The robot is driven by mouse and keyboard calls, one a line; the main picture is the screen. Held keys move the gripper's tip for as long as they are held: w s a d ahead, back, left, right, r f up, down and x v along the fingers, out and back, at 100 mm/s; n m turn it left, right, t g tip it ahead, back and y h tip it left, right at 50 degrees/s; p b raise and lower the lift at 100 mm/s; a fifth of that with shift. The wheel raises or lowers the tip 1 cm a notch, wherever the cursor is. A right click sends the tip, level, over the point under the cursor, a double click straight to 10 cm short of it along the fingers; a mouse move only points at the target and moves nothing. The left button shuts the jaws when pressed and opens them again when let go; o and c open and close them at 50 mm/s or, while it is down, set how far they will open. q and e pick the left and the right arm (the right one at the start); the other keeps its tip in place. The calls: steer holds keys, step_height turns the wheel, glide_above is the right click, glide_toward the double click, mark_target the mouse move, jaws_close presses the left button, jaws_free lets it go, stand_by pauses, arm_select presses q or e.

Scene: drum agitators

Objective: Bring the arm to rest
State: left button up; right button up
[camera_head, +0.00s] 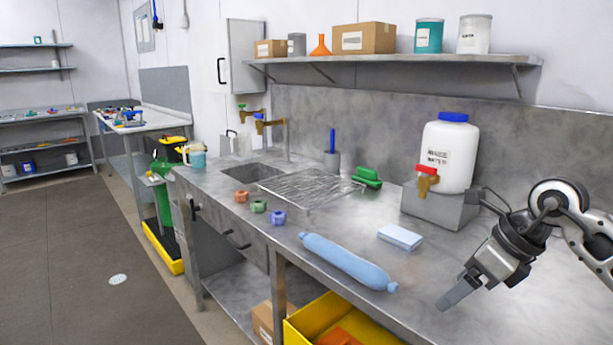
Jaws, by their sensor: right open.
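My right arm comes in from the right edge. My right gripper (462,290) hangs above the right front part of the steel counter (425,268), with its fingers pointing down and to the left. It is open and holds nothing. Its fingers overlap in this view, so the gap between them is hard to see. It is apart from the long light blue roll (348,262) and the light blue sponge (400,237), which lie to its left. My left gripper is not in view.
A white water container (449,156) with a red-handled tap stands on a grey block behind the gripper. A sink (255,172), a drying rack (308,187), a green brush (367,177) and small coloured parts (258,206) are further left. A yellow bin (318,316) sits below the counter.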

steer(key=s+a+f+m+t+y, duration=0.1)
steer(key=s+a+m+t+y, duration=0.15)
steer(key=a+m+y, duration=0.4)
steer(key=s+a+f+m+t+y, duration=0.2)
steer(key=s+a+m+y, duration=0.15)
steer(key=a+y, duration=0.65)
steer(key=d+f+m+t+h, duration=0.2)
steer(key=f+m+t+h, duration=0.4)
steer(key=m, duration=0.6)
steer(key=d+f+m+t+h, duration=0.3)
steer(key=f+m+h, duration=0.2)
steer(key=m+h, duration=0.45)
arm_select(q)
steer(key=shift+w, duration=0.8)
arm_select(e)
steer(key=s+d+f+m+g+h, duration=0.1)
steer(key=s+f+m+g+h, duration=0.1)
steer(key=s+f+m+g, duration=0.4)
steer(key=s+f+m, duration=0.4)
steer(key=s+f, duration=0.3)
steer(key=f, duration=0.1)
steer(key=shift+d+f+h, duration=0.2)
steer(key=shift+h, duration=0.2)
